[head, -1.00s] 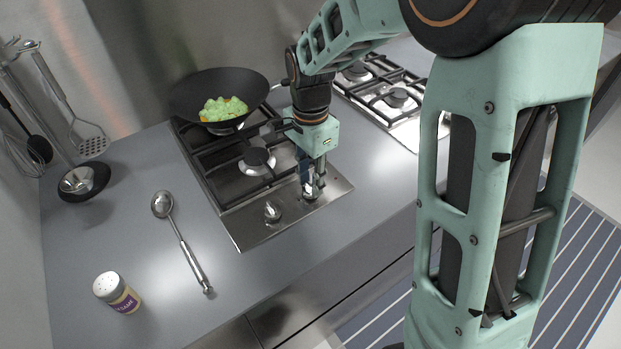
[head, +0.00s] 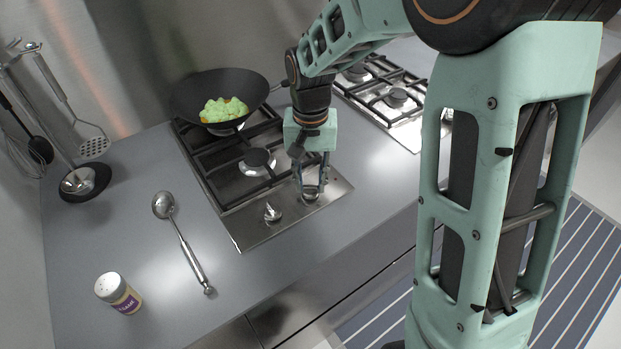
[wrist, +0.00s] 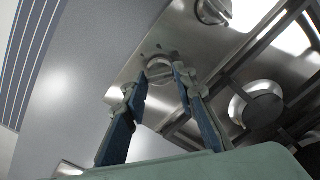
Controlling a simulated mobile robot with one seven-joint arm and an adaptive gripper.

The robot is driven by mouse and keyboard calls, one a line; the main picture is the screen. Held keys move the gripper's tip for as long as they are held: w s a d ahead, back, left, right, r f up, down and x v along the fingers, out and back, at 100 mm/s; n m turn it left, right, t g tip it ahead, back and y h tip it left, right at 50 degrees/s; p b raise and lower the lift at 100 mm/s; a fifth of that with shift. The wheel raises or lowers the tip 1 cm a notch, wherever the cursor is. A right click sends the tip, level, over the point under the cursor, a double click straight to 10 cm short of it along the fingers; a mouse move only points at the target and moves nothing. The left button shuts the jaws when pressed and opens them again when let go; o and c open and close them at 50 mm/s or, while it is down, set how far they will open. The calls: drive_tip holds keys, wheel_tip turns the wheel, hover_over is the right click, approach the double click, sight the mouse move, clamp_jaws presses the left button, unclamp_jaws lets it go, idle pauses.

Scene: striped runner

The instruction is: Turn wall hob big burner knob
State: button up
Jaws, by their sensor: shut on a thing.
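The near hob (head: 252,240) has a steel front panel with two knobs. The right-hand knob (head: 310,197) is between the fingertips of my gripper (head: 311,193), which points down and is shut on it. In the wrist view the gripped knob (wrist: 158,66) is round and metallic, partly covered by the blue-padded fingers of my gripper (wrist: 158,78). The left-hand knob (head: 272,212) stands free; it also shows in the wrist view (wrist: 214,11). I cannot tell from markings which burner the gripped knob serves.
A black wok (head: 190,97) with green and orange food sits on the back burner. A ladle (head: 182,240) and a labelled shaker (head: 119,293) lie and stand on the counter at left. A second hob (head: 395,97) is to the right. Utensils hang at far left.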

sight(311, 186)
drive_tip(key=n, duration=0.5)
drive_tip(key=shift+p, duration=0.3)
idle(0.4)
drive_tip(key=o, duration=1.2)
drive_tip(key=shift+c, duration=0.2)
drive_tip(key=shift+r, duration=0.1)
wheel_tip(311, 186, up, 12)
